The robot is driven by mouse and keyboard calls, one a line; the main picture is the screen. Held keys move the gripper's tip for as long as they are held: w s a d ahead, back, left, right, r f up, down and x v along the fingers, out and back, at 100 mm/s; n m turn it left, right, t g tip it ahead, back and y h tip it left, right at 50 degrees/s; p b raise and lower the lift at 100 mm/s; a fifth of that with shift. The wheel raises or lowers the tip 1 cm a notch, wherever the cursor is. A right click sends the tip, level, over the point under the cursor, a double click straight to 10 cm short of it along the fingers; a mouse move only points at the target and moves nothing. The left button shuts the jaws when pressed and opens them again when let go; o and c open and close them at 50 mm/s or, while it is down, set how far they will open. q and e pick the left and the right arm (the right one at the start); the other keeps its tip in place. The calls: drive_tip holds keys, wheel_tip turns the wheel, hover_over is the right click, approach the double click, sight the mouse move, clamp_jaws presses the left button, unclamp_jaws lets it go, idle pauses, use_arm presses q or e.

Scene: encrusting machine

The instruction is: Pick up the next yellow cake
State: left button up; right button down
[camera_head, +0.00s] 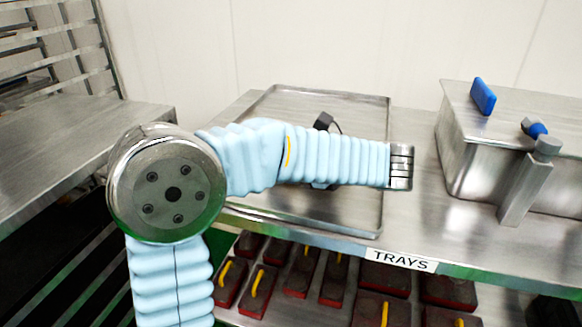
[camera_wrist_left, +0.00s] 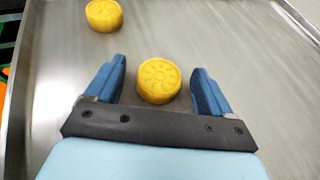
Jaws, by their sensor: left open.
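A round yellow cake (camera_wrist_left: 159,81) with a pressed flower pattern lies on the metal tray (camera_wrist_left: 215,30) in the left wrist view. My left gripper (camera_wrist_left: 158,67) is open, with one blue finger on each side of this cake. Gaps show between the cake and both fingers. A second yellow cake (camera_wrist_left: 104,15) lies farther off, at the upper left, near the tray's edge. In the head view the tray (camera_head: 360,98) rests on the steel table. My left arm crosses over it and hides the cakes and most of the gripper. My right gripper is not in view.
A steel machine housing (camera_head: 480,160) with blue-tipped parts stands right of the tray. A shelf below the "TRAYS" label (camera_head: 398,260) holds several dark red blocks with yellow handles. Another steel table (camera_head: 60,140) and a rack (camera_head: 60,40) are at the left.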

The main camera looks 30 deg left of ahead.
use_arm(q)
drive_tip(key=c, duration=1.1)
drive_tip(key=shift+r, duration=0.15)
drive_tip(key=shift+c, duration=0.2)
